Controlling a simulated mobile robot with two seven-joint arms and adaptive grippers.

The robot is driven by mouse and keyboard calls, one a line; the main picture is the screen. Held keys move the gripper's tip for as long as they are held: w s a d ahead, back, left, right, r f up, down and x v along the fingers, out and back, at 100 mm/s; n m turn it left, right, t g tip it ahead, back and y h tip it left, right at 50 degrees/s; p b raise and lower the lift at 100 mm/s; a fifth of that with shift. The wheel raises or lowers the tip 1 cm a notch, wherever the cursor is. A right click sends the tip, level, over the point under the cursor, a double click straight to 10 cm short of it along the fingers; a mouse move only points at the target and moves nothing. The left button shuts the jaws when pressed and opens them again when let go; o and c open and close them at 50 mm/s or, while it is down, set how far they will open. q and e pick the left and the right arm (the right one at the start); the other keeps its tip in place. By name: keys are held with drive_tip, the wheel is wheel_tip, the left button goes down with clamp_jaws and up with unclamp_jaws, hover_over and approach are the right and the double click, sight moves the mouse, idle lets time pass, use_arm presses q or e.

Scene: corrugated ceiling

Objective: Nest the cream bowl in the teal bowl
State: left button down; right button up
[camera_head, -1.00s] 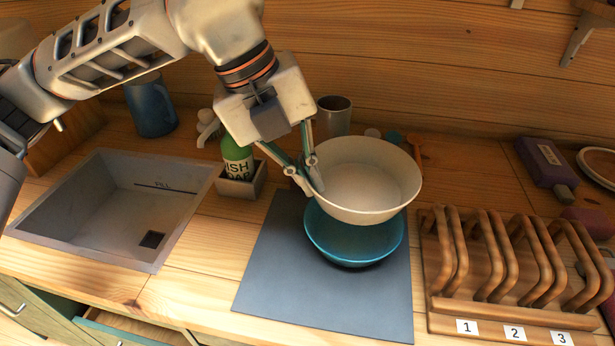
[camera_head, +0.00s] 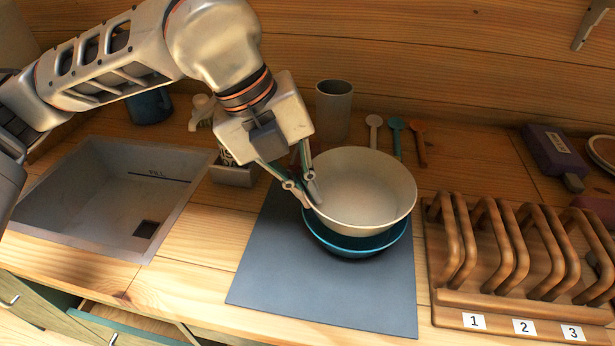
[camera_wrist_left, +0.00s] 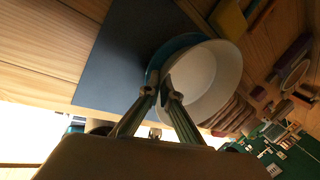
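The cream bowl (camera_head: 366,190) is upright, low over the teal bowl (camera_head: 358,247) and partly inside its rim; I cannot tell whether it touches the bottom. The teal bowl stands on the grey-blue mat (camera_head: 290,288), mostly hidden by the cream bowl. My left gripper (camera_head: 309,199) is shut on the left side of the cream bowl's rim. In the left wrist view the cream bowl (camera_wrist_left: 208,80) shows at the fingertips, with the teal bowl (camera_wrist_left: 170,50) behind it. My right gripper is not in view.
A wooden rack (camera_head: 515,265) with numbered slots stands right of the mat. A sink (camera_head: 105,195) is at left. A soap holder (camera_head: 233,174), a metal cup (camera_head: 333,110) and several spoons (camera_head: 397,135) are behind. The front of the mat is clear.

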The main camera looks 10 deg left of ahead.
use_arm(q)
drive_tip(key=shift+f, duration=0.25)
drive_tip(key=c, duration=2.2)
unclamp_jaws()
drive_tip(key=v, duration=1.2)
